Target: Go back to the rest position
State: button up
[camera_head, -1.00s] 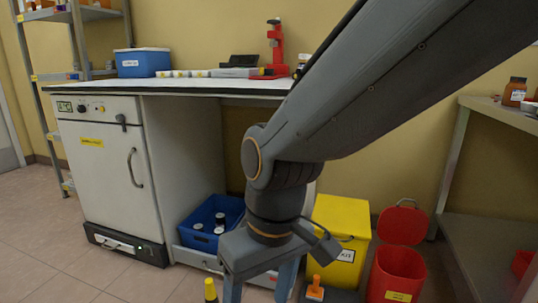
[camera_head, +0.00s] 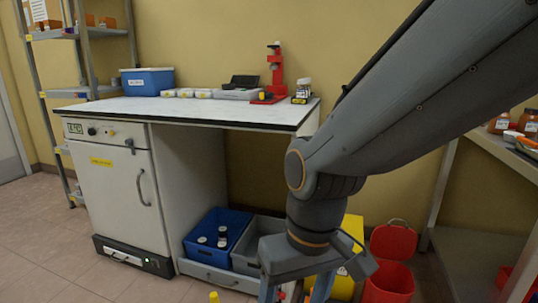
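My gripper (camera_head: 294,290) hangs at the bottom edge of the view, right of centre. Its two fingers point down and stand well apart, with nothing visible held between them. The fingertips are cut off by the frame edge. My arm comes in from the upper right and bends down to the gripper, in front of the bench's right end and the yellow bin.
A white-topped bench (camera_head: 190,108) carries a blue cooler (camera_head: 147,82) and a red stand (camera_head: 275,72). Below are a blue crate (camera_head: 205,256), a grey crate, a yellow bin (camera_head: 352,228) and an open red bin (camera_head: 390,276). A shelf with jars stands right.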

jog(key=s+d+r+m+p, duration=0.1)
jog(key=d+r+m+p, duration=0.1)
jog(key=d+r+p, duration=0.5)
jog(key=s+d+r+m+h+p, duration=0.1)
jog(key=d+r+m+p, duration=0.1)
jog(key=d+r+p, duration=0.6)
jog(key=shift+d+r+p, duration=0.25)
jog(key=shift+r+p, duration=1.9)
jog(key=shift+p, duration=2.55)
jog(key=shift+w, duration=0.1)
